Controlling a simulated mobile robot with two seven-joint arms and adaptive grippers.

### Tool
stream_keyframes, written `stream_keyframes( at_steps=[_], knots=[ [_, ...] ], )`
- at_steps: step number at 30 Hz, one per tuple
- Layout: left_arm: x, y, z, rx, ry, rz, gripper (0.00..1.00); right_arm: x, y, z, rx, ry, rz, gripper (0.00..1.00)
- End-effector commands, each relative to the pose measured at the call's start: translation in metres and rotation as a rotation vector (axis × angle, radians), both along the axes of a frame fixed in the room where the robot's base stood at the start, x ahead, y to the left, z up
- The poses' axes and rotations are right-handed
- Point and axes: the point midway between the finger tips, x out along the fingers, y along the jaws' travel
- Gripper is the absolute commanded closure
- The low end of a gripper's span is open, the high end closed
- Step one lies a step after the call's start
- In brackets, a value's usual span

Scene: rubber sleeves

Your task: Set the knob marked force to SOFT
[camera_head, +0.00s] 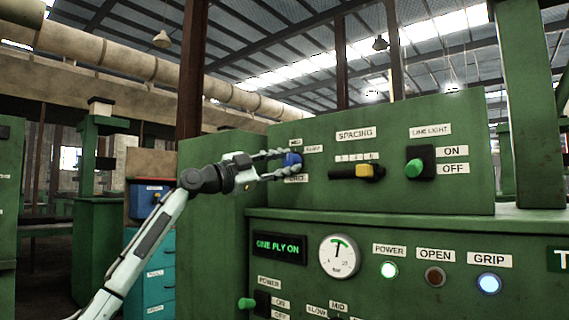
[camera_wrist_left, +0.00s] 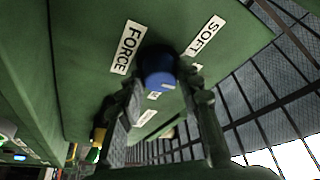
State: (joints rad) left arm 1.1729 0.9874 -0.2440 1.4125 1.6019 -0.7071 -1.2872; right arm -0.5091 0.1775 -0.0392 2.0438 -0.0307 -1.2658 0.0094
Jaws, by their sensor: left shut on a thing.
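The blue force knob (camera_head: 293,159) sits at the left end of the green upper panel, with small labels around it. In the left wrist view the blue knob (camera_wrist_left: 159,70) is between the fingertips, with the FORCE label (camera_wrist_left: 127,47) to its left and the SOFT label (camera_wrist_left: 203,36) to its upper right. Other labels below it are partly hidden. My left gripper (camera_head: 284,164) is shut on the knob, one finger on either side. A small pale mark shows on the knob's lower edge; which label it points to I cannot tell. My right gripper is not in view.
To the right on the same panel are the yellow-and-black SPACING selector (camera_head: 368,171) and the green LINE LIGHT switch (camera_head: 414,168). Below are a pressure gauge (camera_head: 340,256), a lit display (camera_head: 279,247) and several lamps. Blue drawers (camera_head: 160,288) stand behind my left arm.

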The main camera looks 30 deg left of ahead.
Motion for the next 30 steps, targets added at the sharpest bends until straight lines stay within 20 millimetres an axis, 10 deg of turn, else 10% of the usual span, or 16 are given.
stream_keyframes(
  at_steps=[30],
  knots=[
    [0.000, -0.004, -0.001, -0.503, 0.039, -0.001, 0.95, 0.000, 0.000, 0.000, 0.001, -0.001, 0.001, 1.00]
  ],
)
